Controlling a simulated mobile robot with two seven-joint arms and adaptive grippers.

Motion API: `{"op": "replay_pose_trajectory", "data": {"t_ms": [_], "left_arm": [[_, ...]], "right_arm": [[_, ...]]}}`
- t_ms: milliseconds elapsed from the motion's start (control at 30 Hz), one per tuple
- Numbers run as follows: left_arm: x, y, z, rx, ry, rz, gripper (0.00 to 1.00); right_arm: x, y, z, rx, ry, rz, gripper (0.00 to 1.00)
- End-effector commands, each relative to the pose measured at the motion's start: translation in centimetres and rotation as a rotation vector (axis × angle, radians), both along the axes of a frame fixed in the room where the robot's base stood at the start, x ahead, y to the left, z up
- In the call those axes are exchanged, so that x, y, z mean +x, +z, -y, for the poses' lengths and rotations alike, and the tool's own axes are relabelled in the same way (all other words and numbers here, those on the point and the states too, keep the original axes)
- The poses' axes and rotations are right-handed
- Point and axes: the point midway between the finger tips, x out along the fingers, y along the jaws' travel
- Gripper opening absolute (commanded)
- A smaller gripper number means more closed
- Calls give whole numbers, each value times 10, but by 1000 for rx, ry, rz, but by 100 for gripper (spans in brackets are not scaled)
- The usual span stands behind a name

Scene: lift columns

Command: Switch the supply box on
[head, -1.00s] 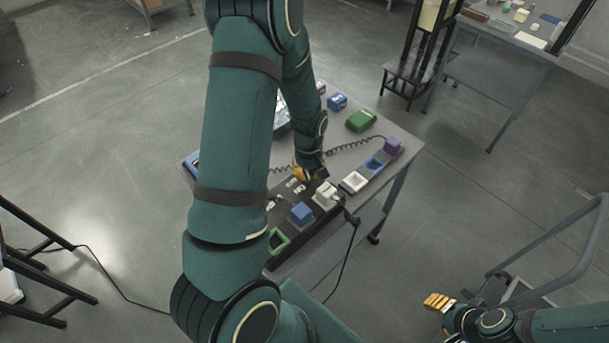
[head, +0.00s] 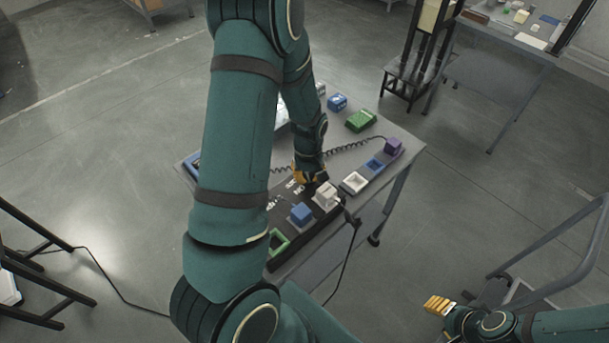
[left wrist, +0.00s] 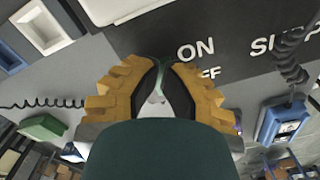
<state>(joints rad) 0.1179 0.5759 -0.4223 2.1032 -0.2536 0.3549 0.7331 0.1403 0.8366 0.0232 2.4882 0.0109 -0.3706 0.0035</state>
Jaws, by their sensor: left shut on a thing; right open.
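The supply box is a dark panel (head: 283,214) on the grey table, with white ON and OFF lettering; the panel also shows in the left wrist view (left wrist: 235,25). My left gripper (head: 314,180) is down at the panel beside the lettering. In the left wrist view its yellow-backed fingers (left wrist: 158,78) are closed on a small pale piece (left wrist: 156,98), seemingly the switch handle, mostly hidden by the fingers. The ON word lies just right of the fingertips there, with OFF partly covered. My right gripper (head: 438,304) is open and empty, away from the table at the lower right.
A row of sockets holds a blue plug (head: 301,212), a white plug (head: 326,195) with a black cable, and a purple plug (head: 393,146). Loose green (head: 360,120) and blue (head: 337,102) blocks lie at the back.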

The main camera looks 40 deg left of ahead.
Motion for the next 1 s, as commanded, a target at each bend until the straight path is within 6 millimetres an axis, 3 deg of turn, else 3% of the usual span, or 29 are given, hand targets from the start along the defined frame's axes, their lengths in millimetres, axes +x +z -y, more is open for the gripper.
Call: {"op": "replay_pose_trajectory", "data": {"t_ms": [1000], "left_arm": [[0,70,0,0,0,0,0]], "right_arm": [[0,54,0,0,0,0,47]]}}
